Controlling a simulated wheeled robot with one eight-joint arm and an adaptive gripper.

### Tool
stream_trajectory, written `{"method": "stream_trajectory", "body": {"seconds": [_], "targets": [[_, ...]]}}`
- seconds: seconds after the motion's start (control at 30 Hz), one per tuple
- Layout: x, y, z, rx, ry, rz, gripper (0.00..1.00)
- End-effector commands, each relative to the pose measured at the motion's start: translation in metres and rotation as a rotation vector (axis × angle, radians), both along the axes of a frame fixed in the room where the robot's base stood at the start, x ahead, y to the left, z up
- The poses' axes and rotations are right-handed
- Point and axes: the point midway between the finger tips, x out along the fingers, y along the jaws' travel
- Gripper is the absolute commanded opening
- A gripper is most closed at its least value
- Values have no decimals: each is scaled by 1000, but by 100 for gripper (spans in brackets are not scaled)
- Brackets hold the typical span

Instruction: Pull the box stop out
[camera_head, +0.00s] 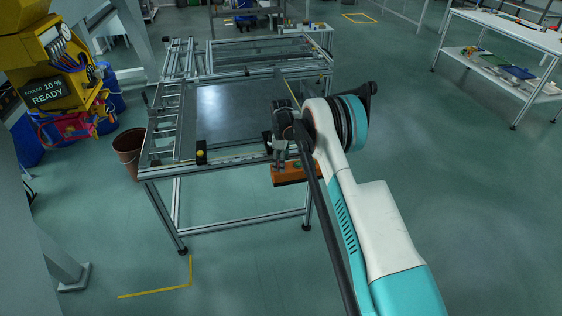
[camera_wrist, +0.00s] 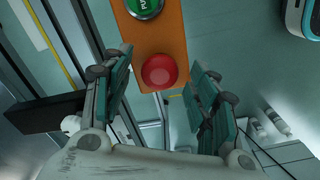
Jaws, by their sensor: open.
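The orange control box (camera_head: 290,178) is mounted at the front edge of the panel fixture, at its right corner in the head view. In the wrist view the box (camera_wrist: 168,35) carries a round red stop button (camera_wrist: 159,71) and a green button (camera_wrist: 145,5) above it. My gripper (camera_wrist: 160,75) is open, with one teal-padded finger on each side of the red button and visible gaps between. In the head view my gripper (camera_head: 280,158) is at the box and hides part of its face; the red button is not clearly visible there.
The metal-framed fixture table (camera_head: 225,110) stands beyond the box. A brown bucket (camera_head: 130,152) is at its left, near a yellow machine (camera_head: 60,70). A white workbench (camera_head: 510,30) stands at far right. The floor at right is clear.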

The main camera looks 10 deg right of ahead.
Motion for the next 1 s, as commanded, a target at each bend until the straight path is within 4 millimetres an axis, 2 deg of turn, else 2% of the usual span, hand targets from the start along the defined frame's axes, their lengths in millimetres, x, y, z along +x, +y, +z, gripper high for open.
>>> {"method": "stream_trajectory", "body": {"seconds": [0.07,0.27,0.3,0.37,0.6,0.83,0.87,0.9,0.93,1.0], "targets": [[0,0,0,0,0,0,54],[0,0,0,0,0,0,9],[0,0,0,0,0,0,5],[0,0,0,0,0,0,5],[0,0,19,0,0,0,5],[1,0,19,0,-1,0,5],[1,0,19,0,-1,0,40],[1,0,19,0,-1,0,49],[1,0,19,0,-1,0,54],[1,0,19,0,-1,0,54]]}}
